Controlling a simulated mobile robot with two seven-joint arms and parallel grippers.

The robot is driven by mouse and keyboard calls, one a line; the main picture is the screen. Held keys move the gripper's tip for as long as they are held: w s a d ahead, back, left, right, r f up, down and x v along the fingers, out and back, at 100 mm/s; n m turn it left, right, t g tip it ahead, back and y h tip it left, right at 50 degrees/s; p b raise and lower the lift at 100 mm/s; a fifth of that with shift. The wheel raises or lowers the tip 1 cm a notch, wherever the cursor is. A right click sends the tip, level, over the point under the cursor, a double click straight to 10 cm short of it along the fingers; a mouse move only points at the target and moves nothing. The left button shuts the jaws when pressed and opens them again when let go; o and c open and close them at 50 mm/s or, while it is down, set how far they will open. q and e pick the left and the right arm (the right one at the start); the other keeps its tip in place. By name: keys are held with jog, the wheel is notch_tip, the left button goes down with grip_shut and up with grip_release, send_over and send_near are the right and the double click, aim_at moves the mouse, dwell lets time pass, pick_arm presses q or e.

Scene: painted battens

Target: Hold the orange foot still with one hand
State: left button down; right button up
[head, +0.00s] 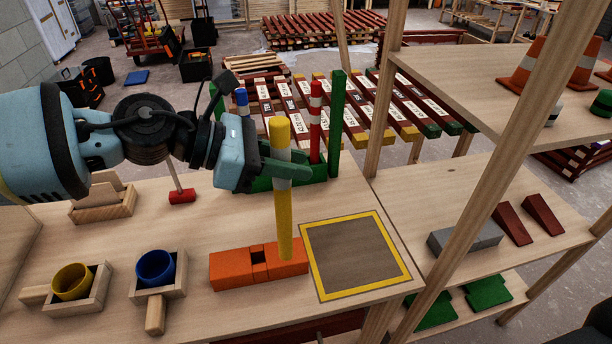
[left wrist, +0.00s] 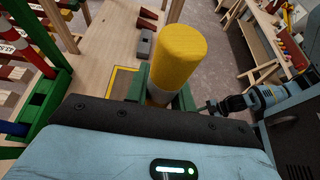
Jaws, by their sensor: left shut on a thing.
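My left gripper (head: 283,168) has its green fingers shut around a yellow batten (head: 281,215) with a pale band, held nearly upright. In the left wrist view the batten's yellow top (left wrist: 180,55) rises between the fingers (left wrist: 160,92). The orange foot (head: 232,268), a low block with a square hole (head: 259,257), lies on the bench. The batten's lower end is over the foot's right part, right of the hole; I cannot tell whether it touches. No gripper is on the foot. A light blue arm, probably my right one, shows in the left wrist view; its fingers cannot be made out.
A yellow-bordered dark square (head: 355,255) lies right of the foot. A green rack (head: 318,170) with red and blue battens stands behind. Yellow (head: 72,281) and blue (head: 155,267) cups sit in wooden holders at left. A shelf post (head: 386,90) rises at right.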

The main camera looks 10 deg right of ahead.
pick_arm(q)
jog(key=w+a+r+g, duration=0.1)
jog(key=w+a+r, duration=0.2)
jog(key=a, duration=0.3)
jog(key=shift+w+r+m, duration=0.3)
jog(key=shift+w+r, duration=0.1)
jog(key=shift+w, duration=0.25)
jog(key=shift+d+f, duration=0.1)
jog(key=shift+f, duration=1.95)
